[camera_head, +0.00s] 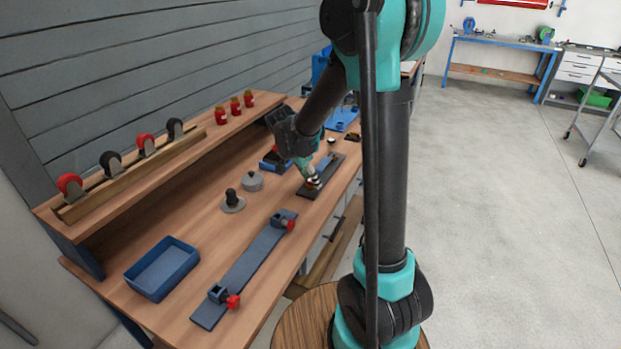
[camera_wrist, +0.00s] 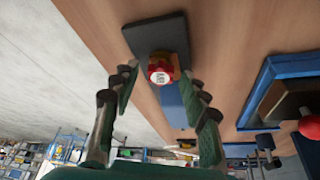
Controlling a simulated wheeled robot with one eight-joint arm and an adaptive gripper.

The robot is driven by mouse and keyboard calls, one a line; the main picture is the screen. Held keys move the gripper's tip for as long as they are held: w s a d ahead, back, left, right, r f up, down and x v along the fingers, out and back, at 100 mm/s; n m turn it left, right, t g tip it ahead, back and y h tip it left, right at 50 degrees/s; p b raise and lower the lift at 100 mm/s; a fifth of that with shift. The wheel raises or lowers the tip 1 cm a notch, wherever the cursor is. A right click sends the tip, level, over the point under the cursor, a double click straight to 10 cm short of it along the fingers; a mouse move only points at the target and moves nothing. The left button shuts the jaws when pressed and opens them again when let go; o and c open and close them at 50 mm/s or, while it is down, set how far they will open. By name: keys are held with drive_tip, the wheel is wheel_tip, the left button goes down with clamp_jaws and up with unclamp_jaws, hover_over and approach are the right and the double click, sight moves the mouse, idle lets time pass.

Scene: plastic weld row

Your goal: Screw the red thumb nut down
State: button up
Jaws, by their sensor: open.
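In the wrist view the red thumb nut (camera_wrist: 159,66) shows near the middle, with a pale marked patch facing the camera. It sits at a dark plate (camera_wrist: 153,33), beside the end of a blue strip (camera_wrist: 172,106). My gripper (camera_wrist: 158,82) is open, with one finger on each side of the nut and a visible gap on both sides. In the head view my gripper (camera_head: 310,176) points down at the dark plate (camera_head: 308,192) on the bench. The nut is mostly hidden there by the fingers.
On the wooden bench (camera_head: 195,225), a blue bar (camera_head: 248,262) with two red knobs lies nearer. A blue tray (camera_head: 162,269), a black knob on a disc (camera_head: 232,201) and grey discs (camera_head: 252,181) stand leftward. A shelf behind bears several red jars and wheels.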

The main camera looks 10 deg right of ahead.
drive_tip(key=shift+n+t+y, duration=0.3)
drive_tip(key=shift+n+t, duration=0.1)
drive_tip(key=shift+n, duration=1)
drive_tip(key=shift+c, duration=0.2)
clamp_jaws()
drive_tip(key=m+g, duration=0.1)
drive_tip(key=m, duration=0.1)
drive_tip(key=m+g+h, duration=0.1)
drive_tip(key=m, duration=0.2)
drive_tip(key=shift+w+m, duration=0.1)
drive_tip(key=shift+m, duration=0.2)
drive_tip(key=m+g, duration=0.2)
drive_tip(key=m, duration=0.3)
drive_tip(key=shift+d, duration=0.1)
drive_tip(key=shift+o, duration=0.9)
unclamp_jaws()
drive_tip(key=o, duration=0.4)
drive_tip(key=shift+r, duration=0.1)
